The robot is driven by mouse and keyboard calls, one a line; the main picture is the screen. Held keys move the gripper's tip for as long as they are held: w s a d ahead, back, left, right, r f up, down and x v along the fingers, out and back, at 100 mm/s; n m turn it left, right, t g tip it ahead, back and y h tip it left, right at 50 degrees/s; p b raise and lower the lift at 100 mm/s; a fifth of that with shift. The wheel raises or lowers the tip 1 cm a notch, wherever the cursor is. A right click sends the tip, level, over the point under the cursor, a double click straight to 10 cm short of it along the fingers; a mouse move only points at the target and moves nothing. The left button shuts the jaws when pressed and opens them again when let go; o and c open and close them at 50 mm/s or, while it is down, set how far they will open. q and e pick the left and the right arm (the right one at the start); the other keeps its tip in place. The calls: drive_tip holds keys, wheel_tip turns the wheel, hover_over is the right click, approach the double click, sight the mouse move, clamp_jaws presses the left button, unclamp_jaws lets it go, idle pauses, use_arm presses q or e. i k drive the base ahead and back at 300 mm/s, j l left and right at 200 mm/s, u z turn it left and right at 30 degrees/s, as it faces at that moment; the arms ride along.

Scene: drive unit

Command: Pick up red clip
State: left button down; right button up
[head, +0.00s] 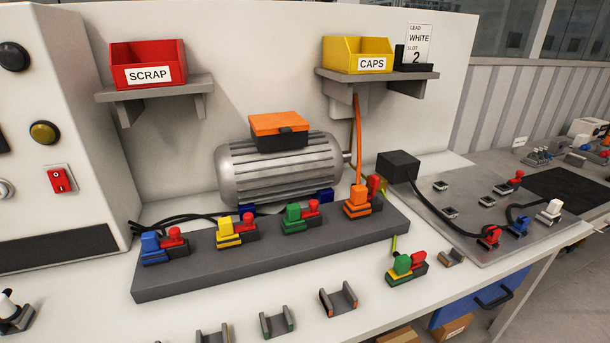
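Several small grey U-shaped clips sit on the white bench near the front edge. Red connector pieces also show: on the dark bar beside the blue connector (173,237), beside the green-topped connector at the front (418,259), and on the metal plate (490,236). Neither of my grippers is in view.
A dark bar (265,253) with coloured connectors lies before a grey motor (275,175). A red SCRAP bin (148,57) and yellow CAPS bin (357,48) stand on wall shelves. A black box (398,165) with a cable is at the plate's corner. The bench between bar and clips is mostly free.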

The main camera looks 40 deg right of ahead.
sight(491, 239)
drive_tip(key=z, duration=2.45)
